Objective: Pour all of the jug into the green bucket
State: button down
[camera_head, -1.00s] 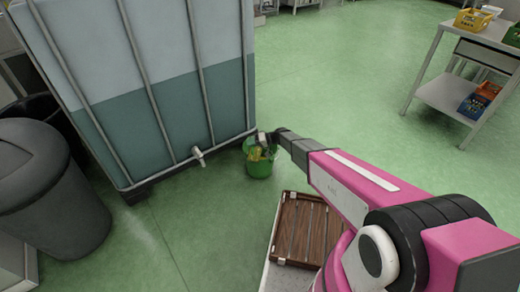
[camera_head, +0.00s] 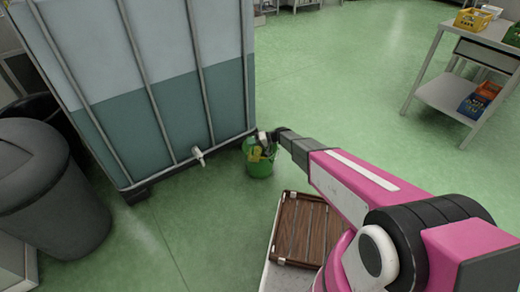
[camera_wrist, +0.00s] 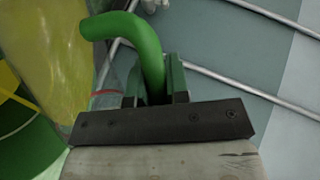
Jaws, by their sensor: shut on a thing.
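The green bucket (camera_head: 259,169) stands on the floor in front of the big tank in the head view. My gripper (camera_head: 263,137) is over it, shut on the jug's green handle. In the wrist view, my gripper (camera_wrist: 157,90) has the handle between its fingers. The clear jug (camera_wrist: 60,50) fills the upper left there, with yellow liquid showing through its wall. Part of the green bucket (camera_wrist: 28,148) shows below it at the lower left. In the head view the jug is small over the bucket; its spout and exact tilt cannot be made out.
The caged tank (camera_head: 170,120) with a white tap (camera_head: 198,155) stands left of the bucket. A grey bin (camera_head: 50,190) is farther left. A brown slatted crate (camera_head: 300,228) lies at the bottom. A shelf table (camera_head: 450,95) stands right. Open floor lies beyond.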

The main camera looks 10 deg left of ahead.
jog(key=shift+w+f+m+g+p, duration=0.1)
jog(key=shift+w+m+g+p, duration=0.3)
jog(key=shift+w+m, duration=0.1)
dwell(1.3)
jog(key=shift+w+f+m+g+y, duration=0.1)
jog(key=shift+w+m+g+y, duration=0.15)
jog(key=shift+w, duration=0.4)
jog(key=shift+w+f+m+g+y, duration=0.15)
jog(key=shift+w+m, duration=0.2)
jog(key=shift+w, duration=0.3)
dwell(0.6)
jog(key=shift+w+f+m, duration=0.1)
jog(key=shift+w+m, duration=0.2)
dwell(0.4)
